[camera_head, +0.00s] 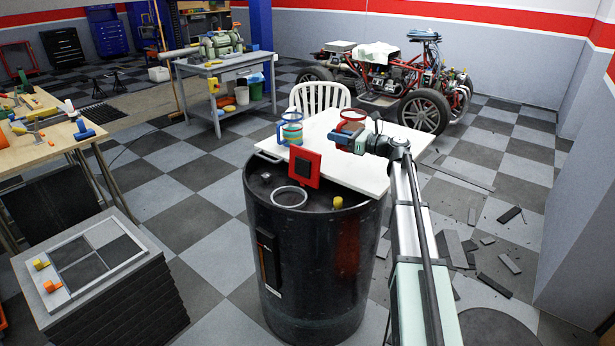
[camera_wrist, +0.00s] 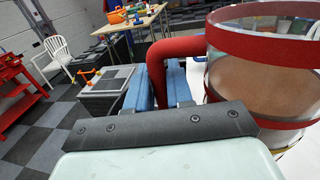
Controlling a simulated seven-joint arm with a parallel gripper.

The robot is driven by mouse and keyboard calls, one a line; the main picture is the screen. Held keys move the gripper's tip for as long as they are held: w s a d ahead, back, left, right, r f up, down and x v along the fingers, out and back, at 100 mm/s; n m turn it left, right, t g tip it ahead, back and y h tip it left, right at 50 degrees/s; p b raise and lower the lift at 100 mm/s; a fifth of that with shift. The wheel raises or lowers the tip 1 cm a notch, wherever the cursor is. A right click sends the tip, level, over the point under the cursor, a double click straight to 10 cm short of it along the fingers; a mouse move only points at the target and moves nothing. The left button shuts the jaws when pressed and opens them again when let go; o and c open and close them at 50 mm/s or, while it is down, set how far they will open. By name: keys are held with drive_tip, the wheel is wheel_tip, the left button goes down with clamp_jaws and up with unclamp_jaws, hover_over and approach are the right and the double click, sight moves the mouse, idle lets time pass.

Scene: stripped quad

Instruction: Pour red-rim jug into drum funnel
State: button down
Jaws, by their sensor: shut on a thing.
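The red-rim jug (camera_head: 351,116) is clear with red bands, upright, at the white tabletop behind the drum. In the wrist view the jug (camera_wrist: 262,75) shows brownish contents and a red handle. My gripper (camera_head: 354,143) is shut on that handle; its blue fingers (camera_wrist: 162,88) lie on either side of it. I cannot tell whether the jug's base touches the tabletop. The black drum (camera_head: 310,250) stands in front, with a pale round funnel rim (camera_head: 290,197) on its top. The funnel is apart from the jug, to its left and nearer the camera.
A blue-rim jug (camera_head: 290,130) stands on the white tabletop (camera_head: 390,168), left of the red-rim jug. A red-framed dark square panel (camera_head: 305,167) stands upright between the funnel and my gripper. A yellow cap (camera_head: 338,202) sits on the drum top. A white chair (camera_head: 319,95) is behind.

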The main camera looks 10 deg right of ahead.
drive_tip(key=a, duration=0.9)
drive_tip(key=shift+s+a+r, duration=0.35)
drive_tip(key=shift+s+a, duration=0.05)
drive_tip(key=shift+a+h, duration=0.15)
drive_tip(key=shift+h, duration=0.15)
drive_tip(key=shift+s+a+f+n+g+h, duration=0.15)
drive_tip(key=shift+a+f+n+g+h, duration=0.3)
drive_tip(key=shift+f+n+h, duration=0.45)
drive_tip(key=shift+s+a+f+n+g+h, duration=0.1)
drive_tip(key=shift+a+f+n+g+h, duration=0.15)
drive_tip(key=shift+a+f+n+h, duration=0.55)
drive_tip(key=shift+d+f+n+h, duration=0.1)
drive_tip(key=shift+f+n+h, duration=0.1)
drive_tip(key=shift+n+h, duration=0.3)
drive_tip(key=shift+d+r+n+h, duration=0.1)
drive_tip(key=shift+d+n+h, duration=0.15)
drive_tip(key=shift+n+h, duration=0.3)
idle(0.7)
drive_tip(key=shift+w+d+f+n+h, duration=0.1)
drive_tip(key=shift+d+f+n+h, duration=0.2)
drive_tip(key=shift+f, duration=0.35)
drive_tip(key=shift+d+f+n+h, duration=0.1)
drive_tip(key=shift+f+h, duration=0.25)
drive_tip(key=shift+f, duration=0.3)
idle(0.7)
